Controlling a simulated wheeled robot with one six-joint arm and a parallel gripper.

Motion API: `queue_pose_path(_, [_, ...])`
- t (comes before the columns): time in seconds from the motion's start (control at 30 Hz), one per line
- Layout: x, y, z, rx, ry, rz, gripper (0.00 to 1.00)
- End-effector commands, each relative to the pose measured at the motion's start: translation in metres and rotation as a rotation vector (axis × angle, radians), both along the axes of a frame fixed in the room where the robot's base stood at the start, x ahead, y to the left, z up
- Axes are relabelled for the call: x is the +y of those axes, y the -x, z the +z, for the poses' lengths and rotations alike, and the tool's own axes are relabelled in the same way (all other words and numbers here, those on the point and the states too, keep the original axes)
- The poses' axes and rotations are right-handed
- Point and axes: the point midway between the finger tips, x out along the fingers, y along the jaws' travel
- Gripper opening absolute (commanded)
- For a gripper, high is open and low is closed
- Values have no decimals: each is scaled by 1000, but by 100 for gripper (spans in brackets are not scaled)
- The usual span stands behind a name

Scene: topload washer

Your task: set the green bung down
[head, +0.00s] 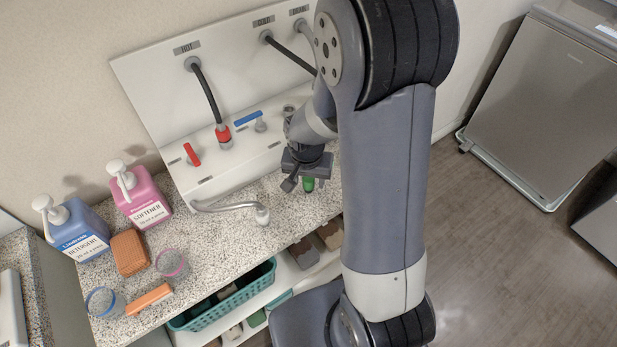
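The green bung (308,184) shows as a small green piece at the underside of my gripper (306,181). It sits between the dark fingers, and my gripper appears shut on it. Its upper part is hidden by the gripper. My gripper points down over the right part of the speckled counter (225,240), close to the front of the white tap panel. I cannot tell whether the bung touches the counter or hangs just above it.
Blue detergent (76,232) and pink softener (143,203) bottles, an orange sponge (129,253) and two cups stand farther left. A teal basket (222,300) is below the counter. The counter's middle is fairly clear.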

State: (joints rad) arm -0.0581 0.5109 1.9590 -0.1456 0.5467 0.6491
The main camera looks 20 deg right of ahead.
Motion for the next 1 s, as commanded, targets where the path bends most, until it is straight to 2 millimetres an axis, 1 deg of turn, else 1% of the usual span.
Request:
queue_pose_path(0.27, [0, 0, 2, 0, 0, 0, 49])
queue_pose_path(0.43, [1, 0, 13, -4, 0, 0, 49])
queue_pose_path(0.57, [2, 3, 33, -7, 0, 0, 49])
queue_pose_path(0.8, [5, 9, 79, -6, 0, 0, 49])
queue_pose_path(1.0, [7, 13, 108, -4, 0, 0, 49])
